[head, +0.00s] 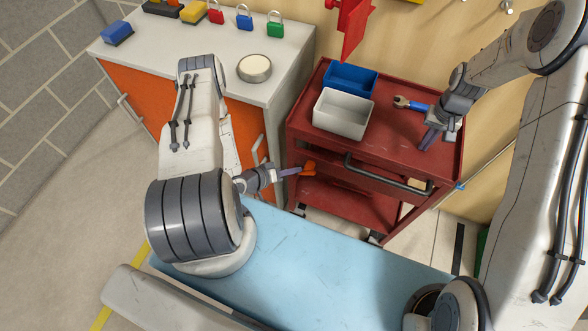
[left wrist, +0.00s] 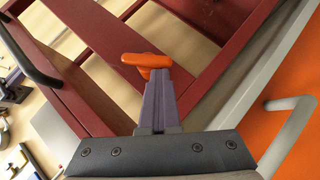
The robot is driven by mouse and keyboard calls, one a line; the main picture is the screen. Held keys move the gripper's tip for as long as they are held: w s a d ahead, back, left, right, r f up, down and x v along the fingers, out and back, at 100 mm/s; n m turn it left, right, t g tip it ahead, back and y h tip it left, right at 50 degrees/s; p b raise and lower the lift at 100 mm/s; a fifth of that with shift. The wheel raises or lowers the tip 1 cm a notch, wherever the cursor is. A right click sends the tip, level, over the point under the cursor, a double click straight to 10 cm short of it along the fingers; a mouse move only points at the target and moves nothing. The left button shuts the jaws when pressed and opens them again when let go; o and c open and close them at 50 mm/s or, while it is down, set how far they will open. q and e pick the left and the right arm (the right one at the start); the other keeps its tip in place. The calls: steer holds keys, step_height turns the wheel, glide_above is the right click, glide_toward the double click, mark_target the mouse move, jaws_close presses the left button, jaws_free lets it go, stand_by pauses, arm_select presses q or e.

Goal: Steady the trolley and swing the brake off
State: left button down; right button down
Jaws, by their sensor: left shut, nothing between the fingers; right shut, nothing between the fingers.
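The red trolley (head: 388,142) stands right of the white-topped cabinet. An orange brake lever (head: 309,167) sits on its left side below the top; it also shows in the left wrist view (left wrist: 146,61). My left gripper (head: 293,172) is shut and empty, its purple fingertips at the lever; they seem to touch or nearly touch it, and the wrist view shows the fingers (left wrist: 159,98) together just below the lever. My right gripper (head: 428,138) is shut and empty, fingers pointing down at the right part of the trolley top; I cannot tell whether they touch.
A white bin (head: 343,114), a blue bin (head: 352,78) and a blue-handled wrench (head: 411,104) lie on the trolley. A dark push handle (head: 387,180) runs along its front. The cabinet (head: 172,47) holds padlocks and a round tin (head: 254,68). A light-blue surface (head: 320,265) lies in front.

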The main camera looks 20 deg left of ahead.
arm_select(q)
steer(key=shift+f, duration=0.2)
arm_select(e)
steer(key=shift+s+f, duration=0.2)
steer(key=shift+f, duration=0.1)
arm_select(q)
steer(key=shift+f+n+t+h, duration=0.6)
steer(key=shift+f+n+h, duration=0.6)
steer(key=shift+f+h, duration=0.35)
steer(key=shift+d+f, duration=0.15)
steer(key=s+a, duration=0.7)
steer(key=a, duration=0.4)
steer(key=shift+s, duration=0.1)
